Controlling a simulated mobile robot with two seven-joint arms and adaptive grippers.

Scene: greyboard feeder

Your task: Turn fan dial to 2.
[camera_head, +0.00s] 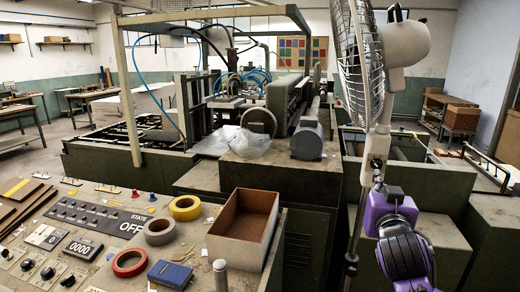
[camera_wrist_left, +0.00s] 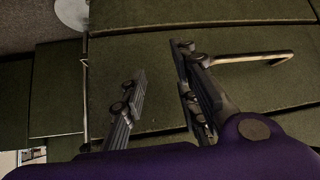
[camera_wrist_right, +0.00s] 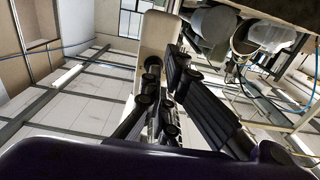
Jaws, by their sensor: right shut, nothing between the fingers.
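The white standing fan (camera_head: 404,44) is at the right in the head view, with its wire grille (camera_head: 355,65) turned to the left. Its pale control housing (camera_head: 377,148) is on the stem below the head. I cannot make out the dial or its setting. My right gripper (camera_head: 378,182) is just below that housing, pointing up. In the right wrist view, the right gripper (camera_wrist_right: 163,75) is shut and empty, in front of the pale fan housing (camera_wrist_right: 158,35); I cannot tell whether they touch. My left gripper (camera_wrist_left: 160,85) is open and empty, its fingers apart, in the left wrist view only.
A large green machine (camera_head: 120,165) stands behind. Green cabinet faces and a bent handle (camera_wrist_left: 250,58) are near my left gripper.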

